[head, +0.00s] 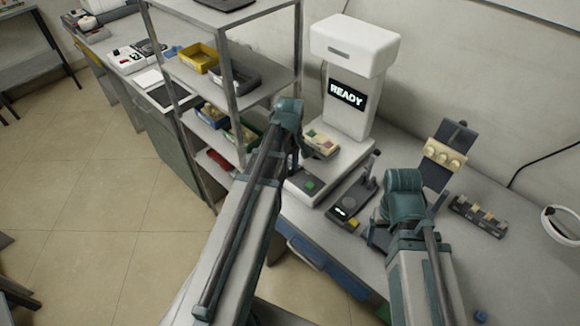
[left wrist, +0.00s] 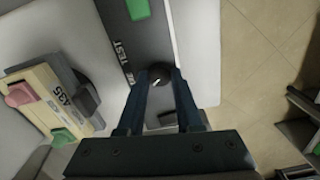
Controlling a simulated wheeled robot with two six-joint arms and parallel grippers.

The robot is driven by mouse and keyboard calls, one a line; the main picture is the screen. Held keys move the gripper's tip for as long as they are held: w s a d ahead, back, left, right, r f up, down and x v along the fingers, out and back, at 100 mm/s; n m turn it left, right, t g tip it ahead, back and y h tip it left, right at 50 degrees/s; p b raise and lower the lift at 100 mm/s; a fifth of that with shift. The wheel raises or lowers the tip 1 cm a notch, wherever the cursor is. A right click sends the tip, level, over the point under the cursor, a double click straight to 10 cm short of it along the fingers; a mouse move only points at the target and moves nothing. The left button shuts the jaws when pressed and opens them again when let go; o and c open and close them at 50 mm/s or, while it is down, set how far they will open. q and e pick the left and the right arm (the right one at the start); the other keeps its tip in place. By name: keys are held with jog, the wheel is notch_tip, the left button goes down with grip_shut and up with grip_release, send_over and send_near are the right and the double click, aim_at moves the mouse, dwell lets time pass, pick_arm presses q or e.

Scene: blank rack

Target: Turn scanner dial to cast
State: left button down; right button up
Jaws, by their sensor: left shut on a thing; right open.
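The scanner (head: 350,95) is a white upright machine with a "READY" screen (head: 346,93) on its column. Its dark control panel (left wrist: 148,35) shows in the left wrist view, with a green button (left wrist: 138,9), the word "TEST" and a second label too small to read. The round black dial (left wrist: 159,71) sits at the panel's end with a small pale mark. My left gripper (left wrist: 160,78) is shut on the dial, one finger on each side. In the head view my left arm hides the dial. My right gripper (head: 378,236) is open over the table, partly hidden by its own arm.
A block marked "A35" (left wrist: 62,96) with pink and green pieces lies on the scanner's bed. A small dark device (head: 350,205) stands beside the scanner. A metal shelf rack (head: 232,85) with bins is left; a dark holder (head: 478,216) is right.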

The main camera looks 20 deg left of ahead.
aim_at(290, 170)
pick_arm(q)
jog(key=shift+n, duration=0.9)
jog(key=c, duration=0.6)
grip_release()
notch_tip(290, 170, up, 14)
jog(key=p, duration=1.4)
pick_arm(e)
notch_tip(290, 170, up, 14)
pick_arm(q)
jog(key=shift+f, duration=0.15)
pick_arm(e)
jog(key=shift+f, duration=0.1)
